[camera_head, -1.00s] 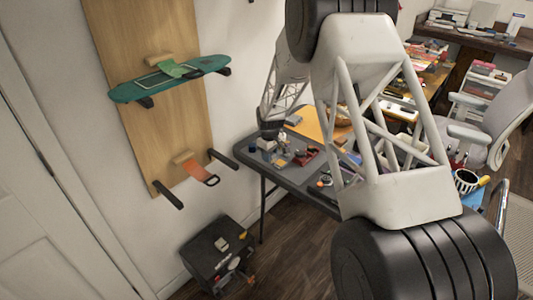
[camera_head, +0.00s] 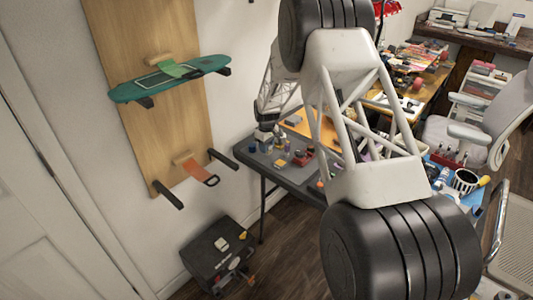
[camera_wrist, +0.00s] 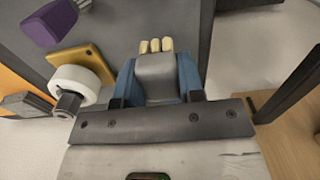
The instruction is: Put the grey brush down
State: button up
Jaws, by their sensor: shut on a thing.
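My gripper (camera_wrist: 157,78) shows in the wrist view with a blue finger on each side. It is shut on the grey brush (camera_wrist: 157,72), a grey block with several cream-coloured tips at its far end. Behind it lies the dark grey table (camera_wrist: 135,20). In the head view the table (camera_head: 290,173) stands against the wall, and the end of my arm is over its left back part. The brush is too small to make out there.
A white ring-shaped thing (camera_wrist: 80,82), a yellow block (camera_wrist: 97,62) and a purple thing (camera_wrist: 48,22) are left of my gripper. Small bottles and a red thing (camera_head: 302,157) stand on the table. A black box (camera_head: 218,252) is on the floor below.

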jog(key=shift+f, duration=1.75)
jog(key=shift+f, duration=0.1)
jog(key=o, duration=1.1)
notch_tip(320, 180, up, 12)
